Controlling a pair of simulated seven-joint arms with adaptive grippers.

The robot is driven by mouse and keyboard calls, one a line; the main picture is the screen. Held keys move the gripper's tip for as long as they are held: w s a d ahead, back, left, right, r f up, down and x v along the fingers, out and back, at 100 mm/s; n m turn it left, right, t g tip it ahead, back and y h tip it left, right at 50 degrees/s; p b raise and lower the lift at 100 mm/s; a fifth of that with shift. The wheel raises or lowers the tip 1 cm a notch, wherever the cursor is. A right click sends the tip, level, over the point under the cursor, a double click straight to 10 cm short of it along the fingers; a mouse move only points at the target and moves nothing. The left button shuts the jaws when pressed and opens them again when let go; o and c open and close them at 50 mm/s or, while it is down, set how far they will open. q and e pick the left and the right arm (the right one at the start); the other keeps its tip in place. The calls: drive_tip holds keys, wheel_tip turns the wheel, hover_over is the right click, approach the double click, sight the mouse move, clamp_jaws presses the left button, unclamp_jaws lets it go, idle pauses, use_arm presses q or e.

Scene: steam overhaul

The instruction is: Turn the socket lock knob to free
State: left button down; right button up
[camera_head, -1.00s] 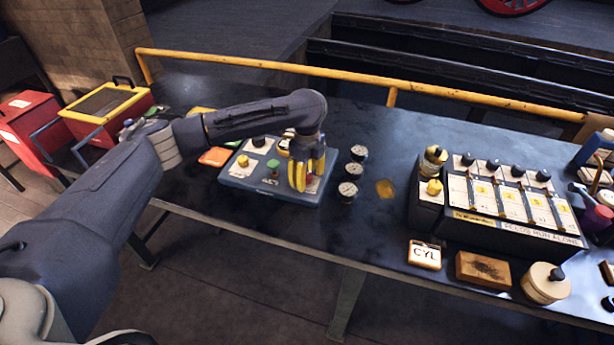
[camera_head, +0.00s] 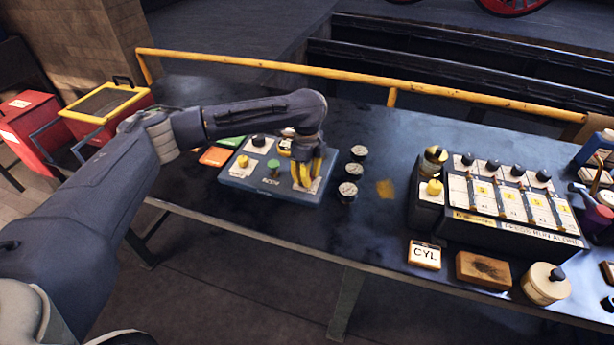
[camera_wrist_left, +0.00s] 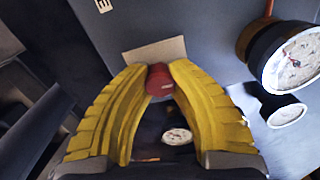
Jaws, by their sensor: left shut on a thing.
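The socket box (camera_head: 255,195) is a blue-grey panel on the bench, with a yellow knob (camera_head: 243,160), a black knob (camera_head: 258,141) and a green knob (camera_head: 273,164) on top. My left gripper (camera_head: 303,184) is over the right end of this box, its yellow fingers pointing down. In the left wrist view my left gripper (camera_wrist_left: 160,88) is shut on a red knob (camera_wrist_left: 159,80), which stands between the fingertips over a pale label plate (camera_wrist_left: 155,52). I cannot read which way the knob points. My right gripper is not in view.
Several round gauges (camera_head: 348,190) stand just right of the box. A black panel (camera_head: 500,205) with levers is farther right. A CYL card (camera_head: 425,255) and a wooden block (camera_head: 483,269) lie in front of it. A yellow rail (camera_head: 350,82) runs along the back edge.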

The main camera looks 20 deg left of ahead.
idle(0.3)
use_arm(q)
drive_tip(key=c, duration=1.1)
unclamp_jaws()
drive_tip(key=shift+o, duration=0.2)
wheel_tip(320, 180, up, 12)
